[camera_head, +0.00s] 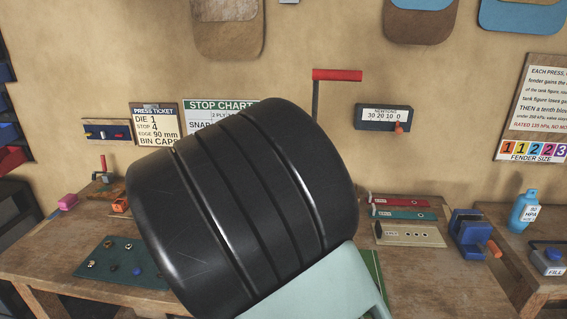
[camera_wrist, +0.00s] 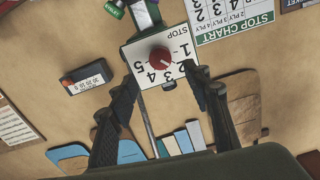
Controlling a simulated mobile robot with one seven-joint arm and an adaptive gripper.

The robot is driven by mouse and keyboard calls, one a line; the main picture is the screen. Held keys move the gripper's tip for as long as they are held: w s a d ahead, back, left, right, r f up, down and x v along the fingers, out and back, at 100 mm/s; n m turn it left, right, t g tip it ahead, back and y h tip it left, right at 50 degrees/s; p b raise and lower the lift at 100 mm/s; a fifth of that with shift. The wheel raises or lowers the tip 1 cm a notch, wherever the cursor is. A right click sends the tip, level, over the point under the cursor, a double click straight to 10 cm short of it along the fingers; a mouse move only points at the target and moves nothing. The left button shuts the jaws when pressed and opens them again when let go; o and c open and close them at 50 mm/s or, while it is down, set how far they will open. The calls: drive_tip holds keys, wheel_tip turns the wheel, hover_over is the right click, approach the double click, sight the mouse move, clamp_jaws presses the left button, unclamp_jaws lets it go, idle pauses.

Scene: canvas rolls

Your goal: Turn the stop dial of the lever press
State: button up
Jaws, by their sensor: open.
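In the wrist view the stop dial is a round red knob (camera_wrist: 160,57) on a white plate (camera_wrist: 180,46) marked STOP with the numbers 1 to 5. The plate is on the lever press, seen upside down. My gripper (camera_wrist: 165,80) is open, with one dark finger on each side of the plate's lower part. The knob shows beyond and between the fingertips; contact cannot be told. Which number the knob points to is unclear. In the head view my arm hides the dial and most of the press; only its red lever handle (camera_head: 337,75) shows above.
A press ticket (camera_head: 155,124) and a stop chart (camera_head: 218,108) hang on the wall. A Newtons display (camera_head: 385,116) hangs to the right. On the bench lie a green mat (camera_head: 110,262) with small parts, red and teal bars, and a blue clamp-like device (camera_head: 468,232).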

drive_tip(key=w+p, duration=0.1)
drive_tip(key=w, duration=0.7)
drive_tip(key=shift+d, duration=0.15)
drive_tip(key=shift+w, duration=0.1)
drive_tip(key=shift+c, duration=0.7)
drive_tip(key=c, duration=1)
